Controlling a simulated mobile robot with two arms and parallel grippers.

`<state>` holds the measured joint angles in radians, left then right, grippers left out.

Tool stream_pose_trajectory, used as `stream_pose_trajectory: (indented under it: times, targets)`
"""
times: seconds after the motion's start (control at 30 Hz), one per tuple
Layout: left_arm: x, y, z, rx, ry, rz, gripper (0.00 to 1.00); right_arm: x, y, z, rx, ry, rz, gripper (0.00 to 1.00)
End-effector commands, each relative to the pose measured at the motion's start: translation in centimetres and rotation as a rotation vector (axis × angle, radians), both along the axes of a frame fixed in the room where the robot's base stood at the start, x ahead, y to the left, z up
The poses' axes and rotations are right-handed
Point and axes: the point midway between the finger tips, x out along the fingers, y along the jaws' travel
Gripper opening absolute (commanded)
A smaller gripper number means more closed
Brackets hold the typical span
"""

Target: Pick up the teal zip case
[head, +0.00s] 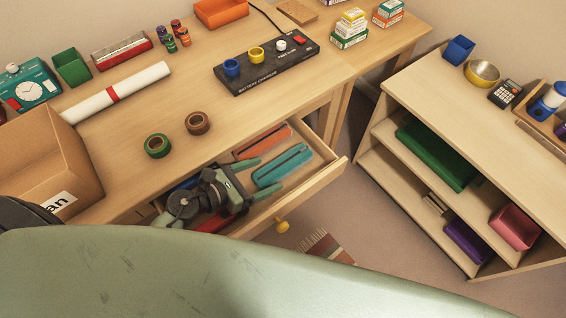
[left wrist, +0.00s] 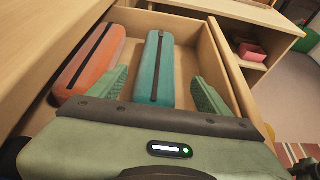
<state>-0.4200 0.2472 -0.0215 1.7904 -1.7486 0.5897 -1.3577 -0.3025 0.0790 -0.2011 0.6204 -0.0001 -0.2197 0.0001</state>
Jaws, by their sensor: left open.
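The teal zip case (head: 282,166) lies in the open desk drawer, long and soft-edged with a dark zip along its top. It also shows in the left wrist view (left wrist: 167,70), where it reaches between the two green fingers. My left gripper (head: 257,172) is open in the drawer, its fingers pointing at the case and apart around its near end. The left wrist view shows the gripper (left wrist: 162,92) with a gap on either side of the case. Whether the fingers are low enough to flank its sides is hard to tell. My right gripper is not in view.
An orange zip case (head: 262,141) lies beside the teal one in the drawer, also in the left wrist view (left wrist: 91,65). The drawer's front wall (head: 318,180) is close by. Red and blue items in the drawer are partly hidden by my arm. A cardboard box (head: 85,150) and tape rolls (head: 157,145) stand on the desk.

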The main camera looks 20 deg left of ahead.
Motion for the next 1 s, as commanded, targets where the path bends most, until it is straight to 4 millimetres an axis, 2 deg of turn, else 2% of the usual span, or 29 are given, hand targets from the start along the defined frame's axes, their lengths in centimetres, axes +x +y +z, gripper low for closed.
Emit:
stream_pose_trajectory:
  times: [0.1,0.4,0.7,0.93,0.97,1.0]
  targets:
    - [1.2,-0.8,-0.2,-0.004,-0.002,0.003,0.78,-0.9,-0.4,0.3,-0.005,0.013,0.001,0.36]
    - [4.5,-2.9,-1.5,-0.006,-0.001,0.004,0.78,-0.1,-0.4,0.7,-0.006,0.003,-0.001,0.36]
    - [4.8,-3.2,-1.7,-0.005,0.000,0.003,0.78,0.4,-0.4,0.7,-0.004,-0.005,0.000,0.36]
    - [4.8,-3.2,-1.7,-0.005,0.000,0.003,0.14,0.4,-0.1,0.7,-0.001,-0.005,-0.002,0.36]
    - [4.7,-3.2,-1.7,-0.005,0.000,0.003,0.07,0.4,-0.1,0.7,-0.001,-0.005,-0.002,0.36]
    - [4.8,-3.2,-1.7,-0.006,-0.001,0.004,0.07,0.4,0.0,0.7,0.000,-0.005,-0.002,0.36]
